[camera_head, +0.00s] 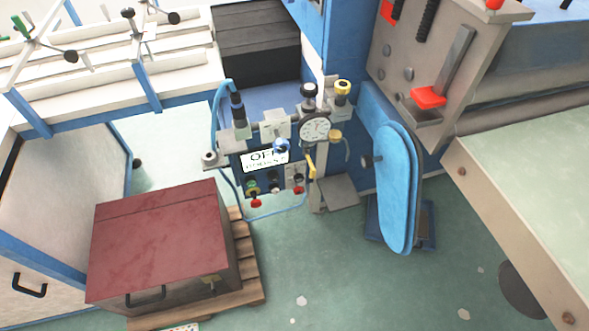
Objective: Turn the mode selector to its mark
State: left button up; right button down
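A small control panel (243,171) stands in the middle of the camera_head view. It carries a white plate (258,160) with dark lettering that seems to begin "OF". A blue round knob (281,146) sits at the plate's upper right. Below the plate are a green knob (251,185), a dark knob (274,183) and a red knob (298,188). Another red knob (256,203) hangs below the green one. I cannot tell which of these is the mode selector, and its mark is too small to make out. Neither of my grippers is in view.
A round gauge (315,128) and a yellow lever (311,166) are right of the panel. A blue oval pad (397,190) stands farther right, beside a machine table (535,185). A dark red-topped box (160,240) sits on a pallet (248,262) at lower left. Green floor (340,275) is open in front.

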aim_at(298, 178)
jog(key=k+l+z, duration=0.1)
jog(key=z, duration=0.25)
jog(key=k+l+z, duration=0.1)
jog(key=z, duration=0.3)
jog(key=k+l+z, duration=0.2)
jog(key=z, duration=0.15)
